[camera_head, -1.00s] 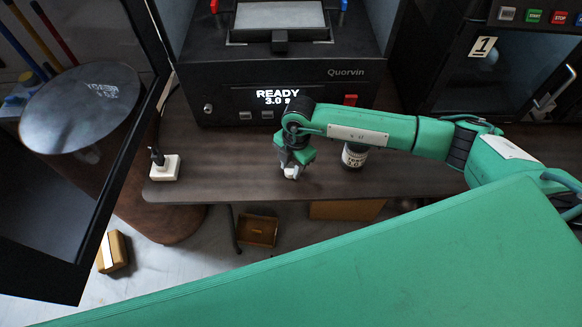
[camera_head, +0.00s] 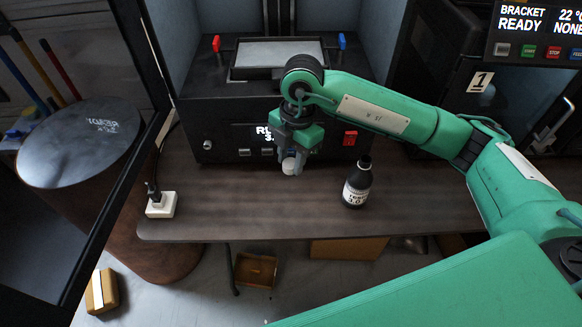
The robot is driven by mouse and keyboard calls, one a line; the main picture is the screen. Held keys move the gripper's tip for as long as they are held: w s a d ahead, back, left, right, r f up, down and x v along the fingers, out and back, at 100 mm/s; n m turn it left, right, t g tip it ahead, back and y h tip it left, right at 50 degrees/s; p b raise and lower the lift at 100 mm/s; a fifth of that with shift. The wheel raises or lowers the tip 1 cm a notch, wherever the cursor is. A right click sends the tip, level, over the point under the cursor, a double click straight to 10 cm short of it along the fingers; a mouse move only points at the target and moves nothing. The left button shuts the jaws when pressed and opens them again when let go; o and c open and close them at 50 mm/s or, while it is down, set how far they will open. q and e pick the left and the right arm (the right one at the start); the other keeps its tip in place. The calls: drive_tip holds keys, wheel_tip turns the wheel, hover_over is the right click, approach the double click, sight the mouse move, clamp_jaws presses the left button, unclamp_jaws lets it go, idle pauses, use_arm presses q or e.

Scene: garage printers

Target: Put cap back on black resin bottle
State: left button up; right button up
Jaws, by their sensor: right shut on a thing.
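The black resin bottle (camera_head: 357,185) stands upright on the dark table, with a white label and a narrow black neck at its top. My right gripper (camera_head: 290,164) is to the left of the bottle, raised over the table in front of the printer. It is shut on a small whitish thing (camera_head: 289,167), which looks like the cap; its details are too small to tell. The gripper points down and is apart from the bottle. My left gripper is not in view.
The printer (camera_head: 215,140) stands behind my gripper, with a red switch (camera_head: 350,138) on its front. A white block with a black plug (camera_head: 161,204) sits at the table's left end. The table (camera_head: 235,215) is clear between it and the bottle.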

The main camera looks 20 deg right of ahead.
idle(0.5)
drive_tip(key=n, duration=0.6)
drive_tip(key=shift+d+r+g+h, duration=0.1)
drive_tip(key=shift+d+g+h, duration=0.2)
drive_tip(key=shift+d+g, duration=0.1)
drive_tip(key=n, duration=0.3)
drive_tip(key=n+h, duration=0.1)
drive_tip(key=n, duration=0.1)
drive_tip(key=shift+d+n, duration=0.3)
drive_tip(key=shift+d, duration=0.1)
drive_tip(key=d+m+t, duration=0.1)
drive_tip(key=m, duration=1)
drive_tip(key=d+m+t, duration=0.1)
drive_tip(key=d+m, duration=0.1)
drive_tip(key=m, duration=1)
drive_tip(key=d+r+m+t, duration=0.1)
drive_tip(key=d+m, duration=0.1)
drive_tip(key=m, duration=1)
drive_tip(key=shift+s+r, duration=0.1)
drive_tip(key=shift+s, duration=0.05)
